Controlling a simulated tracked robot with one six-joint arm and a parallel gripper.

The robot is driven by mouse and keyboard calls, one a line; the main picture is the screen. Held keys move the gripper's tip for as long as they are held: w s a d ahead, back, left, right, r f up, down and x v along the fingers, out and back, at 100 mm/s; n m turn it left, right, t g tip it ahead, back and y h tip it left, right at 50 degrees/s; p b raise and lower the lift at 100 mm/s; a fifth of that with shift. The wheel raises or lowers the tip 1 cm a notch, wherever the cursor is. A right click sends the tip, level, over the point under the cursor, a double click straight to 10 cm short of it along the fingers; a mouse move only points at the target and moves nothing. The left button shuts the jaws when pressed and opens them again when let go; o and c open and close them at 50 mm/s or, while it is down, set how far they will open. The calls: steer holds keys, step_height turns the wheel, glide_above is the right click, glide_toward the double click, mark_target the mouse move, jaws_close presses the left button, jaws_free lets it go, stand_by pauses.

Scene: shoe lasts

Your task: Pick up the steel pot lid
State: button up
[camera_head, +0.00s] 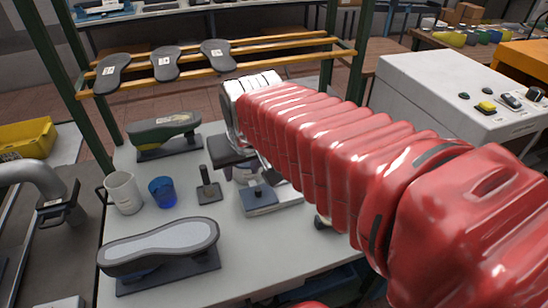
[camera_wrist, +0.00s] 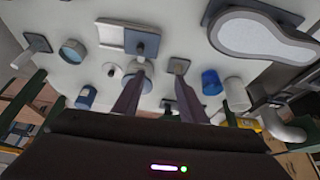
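A round, pale metallic piece, apparently the steel pot lid (camera_head: 243,176), lies on the grey-white table, partly hidden under my gripper and arm. In the wrist view, a round grey disc that looks like the same lid (camera_wrist: 146,72) shows between and behind my finger tips, partly covered by the finger on the left. My gripper (camera_wrist: 160,78) is open, with a clear gap between its two dark fingers. In the head view my gripper (camera_head: 236,158) hangs just above the lid's area; contact cannot be told.
A dark pad with a knob (camera_head: 258,197), a small upright-handled stand (camera_head: 207,192), a blue cup (camera_head: 162,191) and a white mug (camera_head: 123,193) stand close by. Shoe forms lie in front (camera_head: 160,243) and behind (camera_head: 163,131). A grey control box (camera_head: 450,95) is at right.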

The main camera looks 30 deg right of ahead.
steer(key=w+d+f+m, duration=0.2)
steer(key=w+d+f, duration=0.1)
steer(key=w+d, duration=0.4)
steer(key=w+d+f+m+g+h, duration=0.1)
steer(key=w+d+f, duration=0.3)
steer(key=d, duration=0.8)
steer(key=w+m, duration=0.1)
steer(key=w, duration=0.1)
steer(key=shift+w+h, duration=0.3)
steer(key=shift+w, duration=0.1)
steer(key=shift+f, duration=0.1)
steer(key=x, duration=0.7)
steer(key=shift+f, duration=0.2)
steer(key=shift+w+f, duration=0.2)
steer(key=shift+f, duration=0.25)
steer(key=shift+w+x, duration=0.1)
steer(key=shift+x, duration=1.2)
steer(key=shift+w+x, duration=0.15)
steer(key=shift+x, duration=1.15)
steer(key=shift+r, duration=0.1)
